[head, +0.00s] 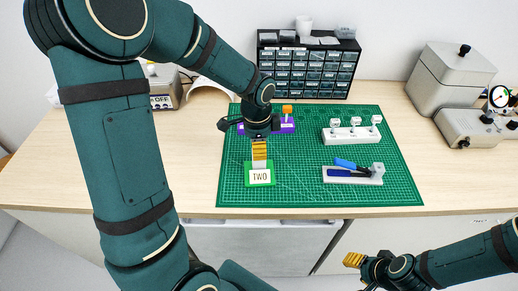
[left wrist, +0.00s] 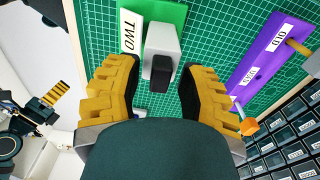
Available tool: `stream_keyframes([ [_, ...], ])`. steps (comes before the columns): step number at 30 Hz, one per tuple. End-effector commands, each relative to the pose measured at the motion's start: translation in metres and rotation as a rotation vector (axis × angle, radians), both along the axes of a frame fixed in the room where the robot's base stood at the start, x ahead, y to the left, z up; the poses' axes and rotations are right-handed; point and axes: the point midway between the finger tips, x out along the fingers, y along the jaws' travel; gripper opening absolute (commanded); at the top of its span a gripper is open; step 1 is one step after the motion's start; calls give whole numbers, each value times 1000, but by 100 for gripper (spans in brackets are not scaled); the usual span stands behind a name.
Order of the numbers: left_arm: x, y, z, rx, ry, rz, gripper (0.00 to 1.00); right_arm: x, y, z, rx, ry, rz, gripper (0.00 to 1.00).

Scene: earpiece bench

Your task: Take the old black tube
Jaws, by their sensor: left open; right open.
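A green stand labelled TWO (left wrist: 172,14) holds a grey-white block with a short black piece (left wrist: 160,74) at its end, probably the black tube. In the head view the green stand (head: 249,181) lies on the cutting mat, and the black piece is hidden there. My left gripper (head: 259,152) points down over the far part of this stand. In the left wrist view its yellow fingers (left wrist: 158,82) are open, one on each side of the black piece, with gaps visible. My right gripper (head: 353,260) is empty in front of the bench, and appears open.
A purple holder labelled OLD (left wrist: 268,48) stands behind the left gripper. A white rack with three white pieces (head: 352,139) and a white tray with blue tools (head: 378,179) are on the right of the mat (head: 305,190). A drawer cabinet (head: 308,70) stands behind.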

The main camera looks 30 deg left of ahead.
Motion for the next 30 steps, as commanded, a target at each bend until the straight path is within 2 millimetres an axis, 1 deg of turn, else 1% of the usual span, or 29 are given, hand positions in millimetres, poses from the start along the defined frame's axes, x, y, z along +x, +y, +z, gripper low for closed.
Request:
stream_keyframes([
  [1, 0, 0, 0, 0, 0, 0, 39, 0, 0, 0, 0, 0, 0, 47],
  [2, 0, 0, 0, 0, 0, 0, 42, 0, 0, 0, 0, 0, 0, 47],
  [9, 0, 0, 0, 0, 0, 0, 0, 0, 0, 0, 0, 0, 0, 47],
  [21, 0, 0, 0, -1, 1, 0, 0, 0, 0, 0, 0, 0, 0, 47],
  [30, 0, 0, 6, -1, 1, 0, 0, 0, 0, 6, 0, 0, 0, 47],
])
